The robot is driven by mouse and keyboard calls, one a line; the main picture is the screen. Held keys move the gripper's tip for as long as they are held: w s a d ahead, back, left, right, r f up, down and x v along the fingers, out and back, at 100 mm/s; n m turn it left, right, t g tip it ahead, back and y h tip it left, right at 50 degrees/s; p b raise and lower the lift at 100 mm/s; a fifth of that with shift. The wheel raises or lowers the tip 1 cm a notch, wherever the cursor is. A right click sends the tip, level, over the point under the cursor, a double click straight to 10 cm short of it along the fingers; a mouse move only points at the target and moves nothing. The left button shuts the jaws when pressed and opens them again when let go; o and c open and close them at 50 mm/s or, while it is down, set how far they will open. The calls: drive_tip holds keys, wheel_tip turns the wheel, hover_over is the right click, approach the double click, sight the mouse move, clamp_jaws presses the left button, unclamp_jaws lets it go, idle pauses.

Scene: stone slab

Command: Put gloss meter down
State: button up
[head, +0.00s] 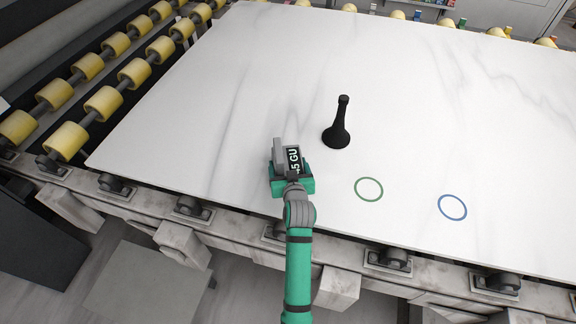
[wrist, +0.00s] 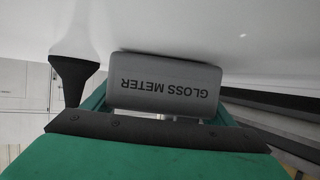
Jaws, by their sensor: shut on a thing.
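The gloss meter (wrist: 165,85) is a grey block with its name printed on its side, upside down in the wrist view. In the head view the gloss meter (head: 279,152) shows a dark display reading "5 GU". My gripper (head: 291,176) is shut on it, over the near part of the slab. Its green and black body also fills the lower wrist view. The gap between the meter and the slab cannot be judged clearly.
A white veined stone slab (head: 230,110) lies on yellow rollers (head: 104,103). A black flared-base tool (head: 337,133) stands right of the meter. A green ring (head: 369,189) and a blue ring (head: 452,207) mark bare slab at the right. Slab to the left is clear.

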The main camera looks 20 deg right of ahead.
drive_tip(key=shift+f, duration=0.1)
drive_tip(key=o, duration=1.6)
drive_tip(key=shift+c, duration=0.2)
drive_tip(key=shift+s+a+r, duration=0.1)
drive_tip(key=shift+s+r, duration=0.1)
drive_tip(key=shift+r, duration=0.05)
drive_tip(key=v, duration=1.1)
drive_tip(key=shift+s+r, duration=0.15)
drive_tip(key=shift+s, duration=0.1)
